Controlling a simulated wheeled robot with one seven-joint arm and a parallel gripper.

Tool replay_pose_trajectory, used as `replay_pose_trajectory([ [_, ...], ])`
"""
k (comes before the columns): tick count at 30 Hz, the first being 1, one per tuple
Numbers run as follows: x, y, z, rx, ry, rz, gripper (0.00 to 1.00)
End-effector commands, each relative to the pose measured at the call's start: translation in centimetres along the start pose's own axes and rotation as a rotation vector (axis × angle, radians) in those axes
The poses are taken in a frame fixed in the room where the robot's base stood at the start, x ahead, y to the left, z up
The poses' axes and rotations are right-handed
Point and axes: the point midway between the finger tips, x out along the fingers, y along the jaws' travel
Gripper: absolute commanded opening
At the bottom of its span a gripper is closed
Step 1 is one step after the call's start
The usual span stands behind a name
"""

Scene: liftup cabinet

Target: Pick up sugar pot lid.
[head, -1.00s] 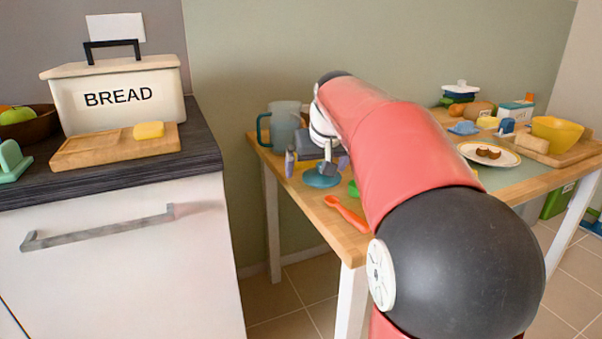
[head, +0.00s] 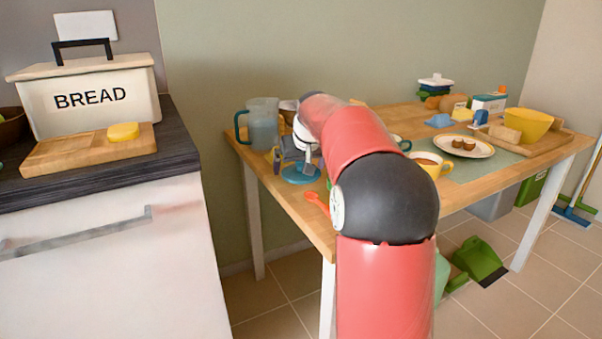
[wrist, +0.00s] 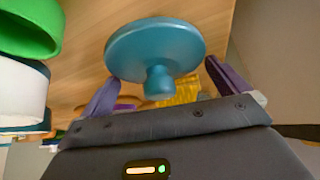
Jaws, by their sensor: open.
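The sugar pot lid seems to be the teal round disc with a knob (wrist: 155,45); it also shows in the head view (head: 300,175), low at the table's left end. In the wrist view its knob points toward my gripper (wrist: 161,75) and appears between the two purple fingers. The fingers are apart, one at each side of the knob, and I cannot tell whether they touch it. In the head view my gripper (head: 295,160) is just above the lid. The sugar pot cannot be made out for sure.
A blue-grey pitcher (head: 263,125) stands close behind my gripper. An orange spoon (head: 317,202) lies near the table's front edge. A green item (wrist: 30,28) and a white one (wrist: 22,95) are close at left in the wrist view.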

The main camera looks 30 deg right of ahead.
Motion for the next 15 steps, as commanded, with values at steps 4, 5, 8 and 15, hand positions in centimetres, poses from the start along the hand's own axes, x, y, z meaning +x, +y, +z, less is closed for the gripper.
replay_pose_trajectory([
  [4,-0.07,-0.02,0.0,0.0,0.0,0.0,0.97],
  [5,-0.07,-0.02,0.0,0.0,0.0,0.0,0.93],
  [8,-0.08,-0.02,0.0,0.0,0.0,0.0,0.8],
  [15,-0.13,-0.02,-0.02,0.0,0.001,0.0,0.64],
])
